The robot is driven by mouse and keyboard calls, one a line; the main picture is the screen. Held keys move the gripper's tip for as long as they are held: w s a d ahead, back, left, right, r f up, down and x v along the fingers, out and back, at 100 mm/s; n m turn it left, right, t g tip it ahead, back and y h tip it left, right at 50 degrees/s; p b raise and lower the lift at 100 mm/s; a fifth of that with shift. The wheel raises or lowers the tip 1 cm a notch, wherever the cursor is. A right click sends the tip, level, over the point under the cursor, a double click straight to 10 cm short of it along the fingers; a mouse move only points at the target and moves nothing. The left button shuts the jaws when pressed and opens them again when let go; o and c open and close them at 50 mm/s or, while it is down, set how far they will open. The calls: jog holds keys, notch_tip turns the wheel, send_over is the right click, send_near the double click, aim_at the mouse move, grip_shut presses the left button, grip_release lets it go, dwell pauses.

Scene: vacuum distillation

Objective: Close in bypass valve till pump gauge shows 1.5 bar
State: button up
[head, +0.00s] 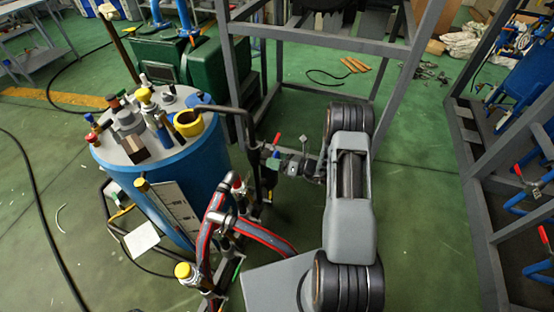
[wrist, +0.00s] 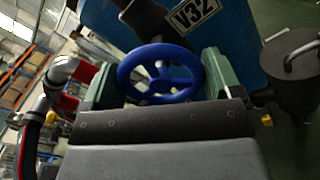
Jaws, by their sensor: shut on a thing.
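A blue spoked handwheel (wrist: 161,72) shows in the middle of the wrist view, in front of a plate marked V32 (wrist: 194,14). My gripper (wrist: 158,78) has its green jaws on either side of the wheel's rim and is shut on it. In the head view my gripper (head: 272,160) reaches left to the pipework beside the blue tank (head: 205,170); the wheel is too small and covered there to make out. I cannot make out a pump gauge or its reading in either view.
Black and red pipes (head: 215,205) stand just left of my arm, with a yellow-capped fitting (head: 184,271) in front. A grey frame (head: 330,38) rises behind, and another frame (head: 475,200) stands at right. Green floor (head: 420,200) is clear between my arm and the right frame.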

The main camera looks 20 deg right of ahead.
jog(key=shift+s+a+f, duration=0.1)
jog(key=shift+s+a, duration=0.05)
jog(key=o, duration=0.8)
jog(key=shift+c, duration=0.2)
jog(key=v, duration=1.3)
jog(key=shift+s+d, duration=0.2)
jog(key=shift+d, duration=0.2)
